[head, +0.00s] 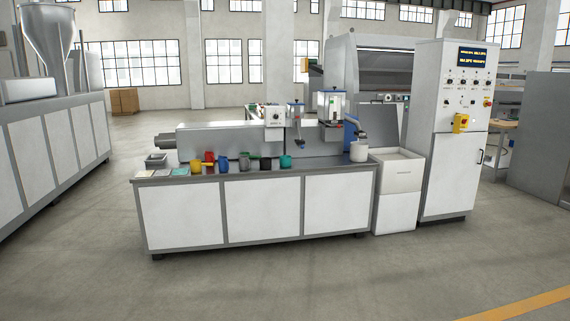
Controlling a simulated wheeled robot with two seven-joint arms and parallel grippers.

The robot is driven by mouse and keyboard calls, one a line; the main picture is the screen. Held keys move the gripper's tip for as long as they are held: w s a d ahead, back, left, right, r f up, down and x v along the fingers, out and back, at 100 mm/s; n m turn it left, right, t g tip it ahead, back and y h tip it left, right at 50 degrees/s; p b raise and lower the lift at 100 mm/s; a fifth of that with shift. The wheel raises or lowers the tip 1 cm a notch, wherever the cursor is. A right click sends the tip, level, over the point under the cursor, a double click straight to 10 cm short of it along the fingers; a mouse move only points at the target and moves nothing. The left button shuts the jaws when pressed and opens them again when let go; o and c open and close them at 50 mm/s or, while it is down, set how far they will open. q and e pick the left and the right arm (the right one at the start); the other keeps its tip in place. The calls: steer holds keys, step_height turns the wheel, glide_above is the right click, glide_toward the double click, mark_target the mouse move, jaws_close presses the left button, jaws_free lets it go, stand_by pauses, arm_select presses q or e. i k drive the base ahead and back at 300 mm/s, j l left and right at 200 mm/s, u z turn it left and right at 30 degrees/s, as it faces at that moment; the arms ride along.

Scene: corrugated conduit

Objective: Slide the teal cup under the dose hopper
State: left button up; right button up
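The teal cup (285,161) stands upright on the grey top of the long white bench (262,180), at the right end of a row of coloured cups. Two dispensing units stand behind the bench top: a slim one (297,112) with a blue tip, just above and right of the teal cup, and a larger clear-walled one (331,106) farther right. I cannot tell which is the dose hopper. The teal cup is in front of them, not visibly under either. Neither of my grippers is in view.
Yellow (195,167), red (209,157), blue (222,163) and other cups stand left of the teal cup. A white pot (359,151) is at the bench's right end, beside a white bin (398,190) and control cabinet (449,130). The floor in front is clear.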

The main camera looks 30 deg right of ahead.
mark_target(285, 160)
steer(key=i+l+z, duration=0.25)
steer(key=i, duration=0.3)
steer(key=i+z, duration=0.25)
steer(key=i, duration=0.3)
steer(key=i+z, duration=0.1)
steer(key=i, duration=2.75)
steer(key=i+z, duration=0.15)
steer(key=i, duration=0.35)
steer(key=i+j+z, duration=0.2)
steer(key=i, duration=0.25)
steer(key=i+j+z, duration=0.15)
steer(key=i, duration=0.35)
steer(key=i+j+z, duration=0.15)
steer(key=i, duration=0.3)
